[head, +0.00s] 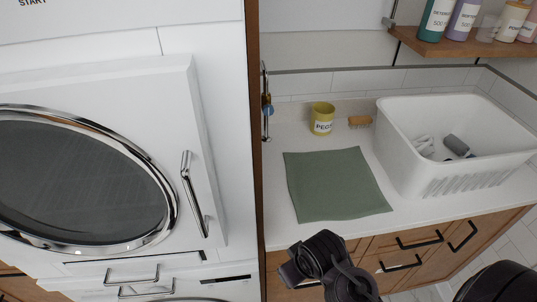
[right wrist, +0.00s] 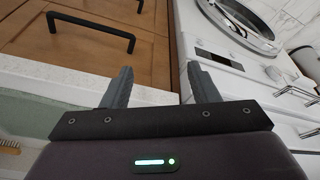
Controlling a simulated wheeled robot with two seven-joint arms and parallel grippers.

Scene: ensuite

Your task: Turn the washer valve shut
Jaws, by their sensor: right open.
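The washer valve appears to be the small blue handle (head: 267,104) on a thin vertical metal pipe (head: 264,75), beside the wooden panel at the left end of the counter. It is small in the head view, so its exact angle is hard to tell. My right gripper (right wrist: 158,85) shows in the right wrist view with its two grey fingers wide apart and nothing between them. It is by the counter edge, in front of the wooden drawers, apart from the valve. The valve is not visible in the right wrist view. My left gripper is not in view.
A green mat (head: 335,184), a yellow pegs cup (head: 322,119), a wooden brush (head: 360,121) and a white laundry basket (head: 455,150) stand on the counter (head: 290,230). Bottles line a shelf (head: 450,47) above. White machines (head: 215,130) with protruding handles are left of the wooden panel (head: 254,150).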

